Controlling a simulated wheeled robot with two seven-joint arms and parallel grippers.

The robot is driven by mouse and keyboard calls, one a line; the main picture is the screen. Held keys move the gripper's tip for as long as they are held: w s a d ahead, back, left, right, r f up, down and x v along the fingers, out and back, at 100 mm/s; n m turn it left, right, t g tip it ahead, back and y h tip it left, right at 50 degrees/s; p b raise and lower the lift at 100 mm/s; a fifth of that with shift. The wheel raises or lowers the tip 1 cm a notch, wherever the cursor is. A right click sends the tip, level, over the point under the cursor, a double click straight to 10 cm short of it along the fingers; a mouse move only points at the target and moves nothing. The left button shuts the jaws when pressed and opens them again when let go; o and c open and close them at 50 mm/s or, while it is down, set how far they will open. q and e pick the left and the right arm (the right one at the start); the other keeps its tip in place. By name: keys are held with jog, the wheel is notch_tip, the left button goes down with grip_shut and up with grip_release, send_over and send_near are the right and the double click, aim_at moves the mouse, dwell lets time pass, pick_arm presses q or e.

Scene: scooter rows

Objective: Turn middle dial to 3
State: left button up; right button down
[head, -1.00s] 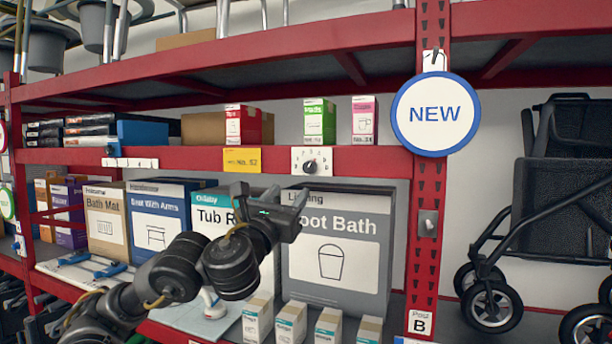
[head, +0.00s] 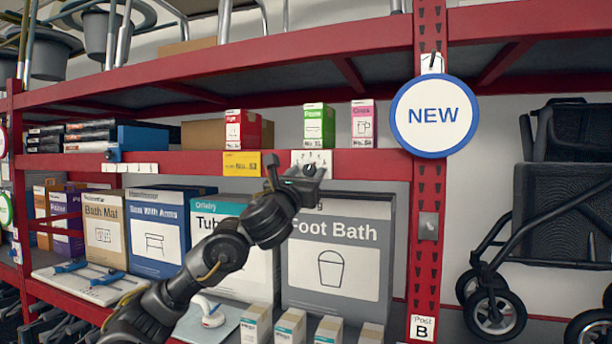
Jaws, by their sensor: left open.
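A white dial plate (head: 310,156) with small marks is fixed to the red shelf edge, right of the yellow tag. Its black knob is now mostly hidden behind my left gripper, so its pointer cannot be read. My left gripper (head: 296,168) is open in front of the lower part of this plate. Whether it touches the knob or has it between the fingers cannot be told. My right gripper is not in view.
Small boxes, including a green one (head: 319,126) and a pink one (head: 363,124), stand above the dial plate. The Foot Bath box (head: 336,255) is below. A round NEW sign (head: 434,115) hangs on the red post at right. A folded wheeled frame (head: 560,210) stands beyond.

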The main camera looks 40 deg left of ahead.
pick_arm(q)
jog(key=c, duration=1)
jog(key=shift+o, duration=0.2)
jog(key=shift+f+n+b, duration=0.2)
jog(key=shift+n+b, duration=0.1)
jog(key=shift+b, duration=0.2)
jog(key=n+y+b, duration=0.1)
jog(key=n+b, duration=0.1)
jog(key=b, duration=0.1)
jog(key=n+g+y+b, duration=0.1)
jog(key=n+y+b, duration=0.1)
jog(key=n+b, duration=0.1)
jog(key=shift+w+d+f, duration=0.1)
jog(key=shift+d, duration=0.1)
jog(key=shift+r+n+g+y+b, duration=0.25)
jog(key=shift+n+g+y+b, duration=0.3)
jog(key=shift+n+b, duration=0.95)
jog(key=o, duration=1)
jog(key=shift+c, duration=0.2)
